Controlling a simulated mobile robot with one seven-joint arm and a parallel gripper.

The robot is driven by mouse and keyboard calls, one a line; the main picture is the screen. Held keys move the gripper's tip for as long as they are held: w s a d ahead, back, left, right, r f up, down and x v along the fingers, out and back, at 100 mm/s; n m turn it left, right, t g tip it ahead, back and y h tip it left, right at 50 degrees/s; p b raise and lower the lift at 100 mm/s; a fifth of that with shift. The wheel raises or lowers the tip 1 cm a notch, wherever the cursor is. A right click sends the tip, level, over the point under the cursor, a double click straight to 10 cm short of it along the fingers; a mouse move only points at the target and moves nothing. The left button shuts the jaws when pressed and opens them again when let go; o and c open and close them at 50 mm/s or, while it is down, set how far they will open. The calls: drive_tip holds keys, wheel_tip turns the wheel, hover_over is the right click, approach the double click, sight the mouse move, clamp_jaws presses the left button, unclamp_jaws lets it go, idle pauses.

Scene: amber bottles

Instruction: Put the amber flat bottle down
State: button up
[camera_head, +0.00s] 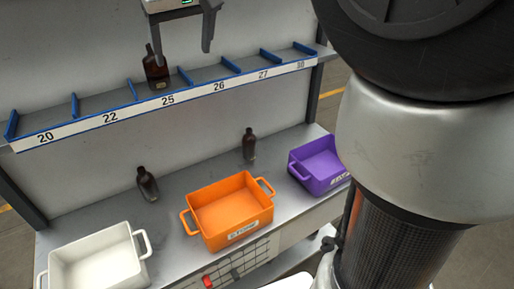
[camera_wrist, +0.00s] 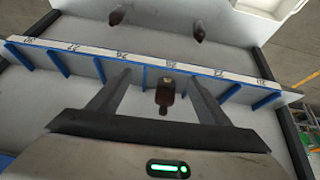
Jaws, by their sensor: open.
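The amber flat bottle (camera_head: 157,72) stands upright on the upper shelf, in the compartment behind the label 25. My gripper (camera_head: 184,48) is open above the shelf, with its left finger close to the bottle's neck in the head view. In the wrist view the bottle (camera_wrist: 165,95) shows between the two spread fingers of my gripper (camera_wrist: 160,78), with a gap on each side. No finger visibly touches it there.
Blue dividers split the numbered shelf (camera_head: 130,112); its other compartments look empty. Two more amber bottles (camera_head: 147,184) (camera_head: 249,144) stand on the counter below, with a white bin (camera_head: 98,254), an orange bin (camera_head: 230,207) and a purple bin (camera_head: 318,165).

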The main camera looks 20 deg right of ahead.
drive_tip(key=s+d+f, duration=0.2)
drive_tip(key=s+f, duration=0.3)
drive_tip(key=s, duration=0.3)
drive_tip(key=s+d+f+m, duration=0.1)
drive_tip(key=s+d+f, duration=0.2)
drive_tip(key=s, duration=0.6)
drive_tip(key=s+d+f+m+g, duration=0.1)
drive_tip(key=s+d+f, duration=0.1)
drive_tip(key=s+f, duration=0.5)
drive_tip(key=shift+s+d+h, duration=0.3)
drive_tip(key=shift+s+h, duration=0.1)
drive_tip(key=shift+s, duration=0.55)
drive_tip(key=shift+f, duration=0.1)
